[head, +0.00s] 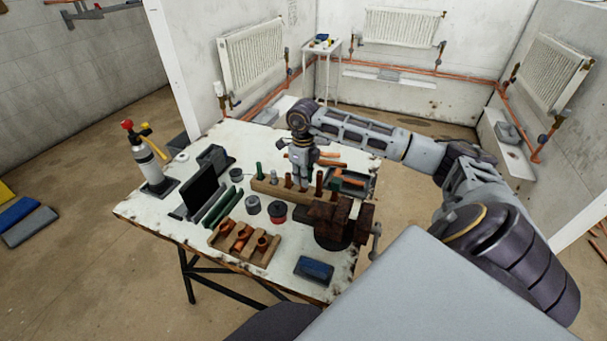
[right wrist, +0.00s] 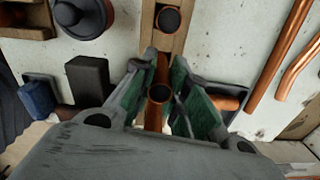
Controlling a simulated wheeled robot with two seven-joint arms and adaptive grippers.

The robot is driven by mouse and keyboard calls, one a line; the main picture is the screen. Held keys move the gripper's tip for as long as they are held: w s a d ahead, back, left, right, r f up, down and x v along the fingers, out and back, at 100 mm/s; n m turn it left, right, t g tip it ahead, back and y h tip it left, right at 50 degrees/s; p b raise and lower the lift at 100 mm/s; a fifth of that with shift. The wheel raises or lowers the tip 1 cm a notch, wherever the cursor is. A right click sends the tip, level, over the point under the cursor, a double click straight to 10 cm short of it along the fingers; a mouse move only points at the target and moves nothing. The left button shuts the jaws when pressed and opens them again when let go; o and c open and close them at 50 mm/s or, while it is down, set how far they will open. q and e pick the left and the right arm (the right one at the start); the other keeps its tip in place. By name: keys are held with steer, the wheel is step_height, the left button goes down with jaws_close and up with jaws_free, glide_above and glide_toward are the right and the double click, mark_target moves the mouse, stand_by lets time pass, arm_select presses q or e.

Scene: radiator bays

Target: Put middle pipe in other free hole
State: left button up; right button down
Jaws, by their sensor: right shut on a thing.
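A long wooden rack (head: 268,187) lies across the middle of the table, with several short upright pieces along it, some green and some copper-brown. My right gripper (head: 301,172) points down over the rack, between the grey piece and a brown pipe (head: 319,183). The wooden rack also shows there (right wrist: 181,42), with a dark round opening or pipe end near the top. The held pipe's lower end is hidden. My left gripper is not in view.
A dark brown vise (head: 335,220) stands close at the rack's right end. A grey tray (head: 350,183) sits behind the rack. Loose copper pipes (right wrist: 283,50) lie nearby.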

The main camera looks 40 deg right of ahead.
steer(key=c, duration=1.3)
jaws_free()
steer(key=shift+r, duration=0.15)
